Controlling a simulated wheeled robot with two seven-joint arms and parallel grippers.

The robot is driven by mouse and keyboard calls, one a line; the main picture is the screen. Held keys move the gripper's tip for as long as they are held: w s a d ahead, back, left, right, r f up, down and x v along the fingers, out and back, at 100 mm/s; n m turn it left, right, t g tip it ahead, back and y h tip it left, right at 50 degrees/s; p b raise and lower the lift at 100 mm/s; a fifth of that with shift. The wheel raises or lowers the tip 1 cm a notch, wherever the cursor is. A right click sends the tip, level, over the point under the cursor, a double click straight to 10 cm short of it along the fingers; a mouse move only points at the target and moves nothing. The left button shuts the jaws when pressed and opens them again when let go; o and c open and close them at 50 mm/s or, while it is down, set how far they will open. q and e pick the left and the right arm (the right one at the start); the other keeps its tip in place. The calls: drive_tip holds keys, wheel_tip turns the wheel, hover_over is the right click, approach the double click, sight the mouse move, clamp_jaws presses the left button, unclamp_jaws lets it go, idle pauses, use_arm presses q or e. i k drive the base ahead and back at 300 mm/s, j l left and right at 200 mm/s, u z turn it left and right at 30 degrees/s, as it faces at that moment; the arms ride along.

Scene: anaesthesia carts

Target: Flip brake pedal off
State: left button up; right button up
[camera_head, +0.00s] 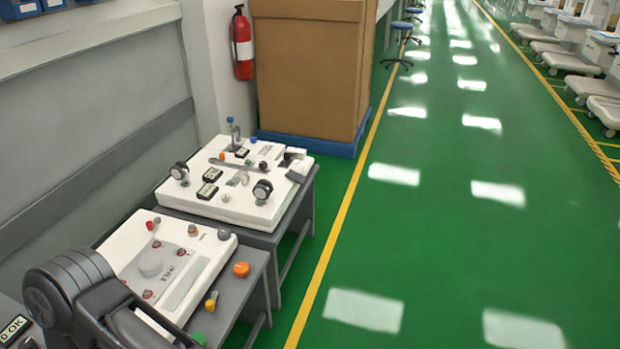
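I cannot make out a brake pedal in the head view. White carts with wide bases (575,62) stand in a row at the far upper right, too small to show any pedal. A dark, rounded jointed part at the lower left looks like my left arm. Its gripper does not show. My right arm and gripper are out of view.
Two grey tables at the left carry white panels, one with gauges and valves (225,207), one with knobs (125,245). The green floor (440,250) is clear.

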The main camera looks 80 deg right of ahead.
sight(292, 174)
drive_tip(key=z, duration=2.65)
drive_tip(key=i+l+z, duration=0.1)
drive_tip(key=i+l, duration=2.15)
drive_tip(key=l, duration=0.15)
